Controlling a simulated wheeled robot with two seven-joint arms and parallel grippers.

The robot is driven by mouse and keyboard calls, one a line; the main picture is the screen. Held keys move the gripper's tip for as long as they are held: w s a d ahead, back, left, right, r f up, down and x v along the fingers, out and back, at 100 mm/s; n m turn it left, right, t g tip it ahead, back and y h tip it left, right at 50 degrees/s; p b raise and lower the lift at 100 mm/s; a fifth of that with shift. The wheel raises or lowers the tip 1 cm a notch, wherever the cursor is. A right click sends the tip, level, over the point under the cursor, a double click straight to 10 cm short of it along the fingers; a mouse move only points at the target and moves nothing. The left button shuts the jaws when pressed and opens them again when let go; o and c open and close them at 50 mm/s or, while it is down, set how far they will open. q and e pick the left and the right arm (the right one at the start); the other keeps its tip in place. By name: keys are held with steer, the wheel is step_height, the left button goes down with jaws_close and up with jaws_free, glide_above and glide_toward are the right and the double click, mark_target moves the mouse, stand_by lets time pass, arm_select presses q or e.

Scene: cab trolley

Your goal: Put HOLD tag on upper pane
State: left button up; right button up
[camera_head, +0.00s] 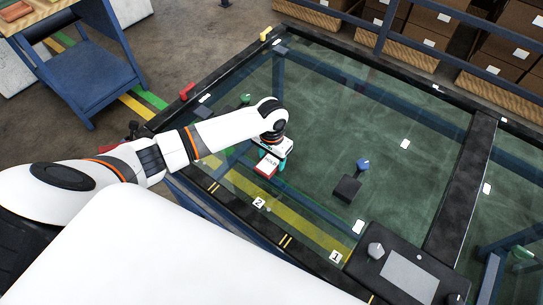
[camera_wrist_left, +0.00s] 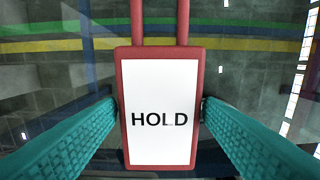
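The HOLD tag (camera_head: 266,165) is a white card in a red frame. It sits between the teal fingers of my left gripper (camera_head: 271,158), over the near left part of a large glass pane (camera_head: 320,120). In the left wrist view the tag (camera_wrist_left: 158,95) faces the camera, with two red straps running up from its top. The teal fingers (camera_wrist_left: 158,108) press against its left and right sides. Whether the tag touches the glass is unclear. My right gripper is not in view.
A blue-knobbed item (camera_head: 363,164) and a dark block (camera_head: 348,188) are on or under the pane right of the tag. A dark panel with a grey screen (camera_head: 410,275) lies at the near right. Cardboard boxes (camera_head: 430,25) stand behind; a blue cart (camera_head: 85,75) stands left.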

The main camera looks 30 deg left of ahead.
mark_target(272, 161)
arm_select(q)
steer(key=shift+o, duration=1)
step_height(272, 161, up, 12)
steer(key=shift+r, duration=0.15)
